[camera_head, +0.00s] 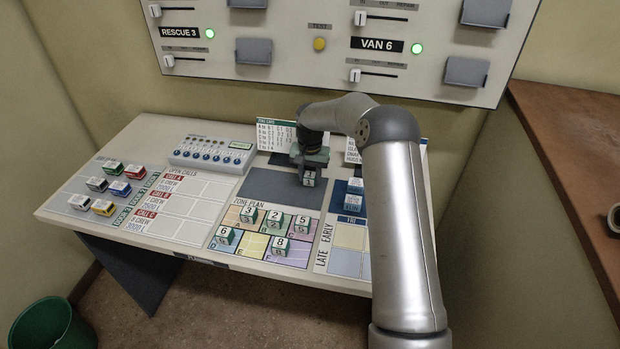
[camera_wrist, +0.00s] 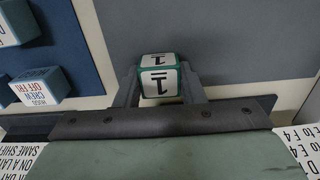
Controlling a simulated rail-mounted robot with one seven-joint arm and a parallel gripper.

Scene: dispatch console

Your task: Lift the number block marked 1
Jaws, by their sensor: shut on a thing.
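The number block marked 1 (camera_head: 308,178) is a small white cube with green edges. It sits between the fingers of my gripper (camera_head: 310,169) over the dark grey pad (camera_head: 268,187) at the back of the desk. In the wrist view the block (camera_wrist: 159,80) shows its 1 on two faces, and my gripper (camera_wrist: 158,88) is shut on it, a finger at each side. I cannot tell whether its underside touches the pad.
The zone plan (camera_head: 250,243) in front holds several number blocks, such as 3 (camera_head: 248,215) and 8 (camera_head: 280,246). Blue-and-white blocks (camera_head: 354,186) stand right of the pad. A switch box (camera_head: 212,153) is at back left.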

